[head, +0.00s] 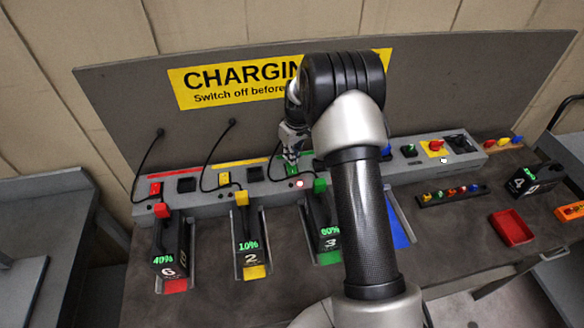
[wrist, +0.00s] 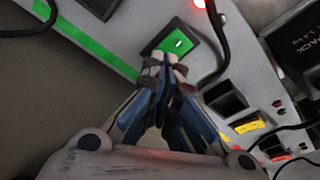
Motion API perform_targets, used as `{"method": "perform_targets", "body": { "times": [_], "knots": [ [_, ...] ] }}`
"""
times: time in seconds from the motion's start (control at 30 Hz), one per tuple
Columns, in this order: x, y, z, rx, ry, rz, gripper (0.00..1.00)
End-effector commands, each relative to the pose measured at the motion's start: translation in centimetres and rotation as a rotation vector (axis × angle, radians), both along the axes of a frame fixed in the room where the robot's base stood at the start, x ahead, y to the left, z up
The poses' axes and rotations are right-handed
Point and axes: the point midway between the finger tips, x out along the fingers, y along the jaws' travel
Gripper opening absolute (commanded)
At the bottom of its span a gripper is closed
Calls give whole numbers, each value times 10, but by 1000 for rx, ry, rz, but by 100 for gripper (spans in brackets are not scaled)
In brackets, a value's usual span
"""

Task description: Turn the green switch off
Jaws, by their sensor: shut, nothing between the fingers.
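The green switch (wrist: 180,38) sits in a dark frame on the grey charging panel, with a small white mark on its face. It shows in the wrist view at the upper middle. In the head view it is mostly covered by my gripper (head: 291,157). My gripper is shut and empty, fingertips together (wrist: 165,62) at the near edge of the green switch. They look touching or very close; I cannot tell which. A red light (head: 300,183) glows on the panel just beside the switch, also at the top of the wrist view (wrist: 198,3).
A red switch (head: 155,188) and yellow switch (head: 224,178) are on the panel to the left, with black cables above. Batteries (head: 323,232) stand in colored slots in front. A red tray (head: 512,228) lies at right. A black cable (wrist: 216,45) runs close beside the green switch.

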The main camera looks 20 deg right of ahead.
Motion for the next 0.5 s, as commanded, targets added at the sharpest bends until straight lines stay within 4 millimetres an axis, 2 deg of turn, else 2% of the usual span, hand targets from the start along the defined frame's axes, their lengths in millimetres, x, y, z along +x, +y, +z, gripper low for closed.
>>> {"method": "perform_targets", "body": {
  "times": [0.5],
  "knots": [
    [0,0,-8,0,0,0,0]
  ]
}}
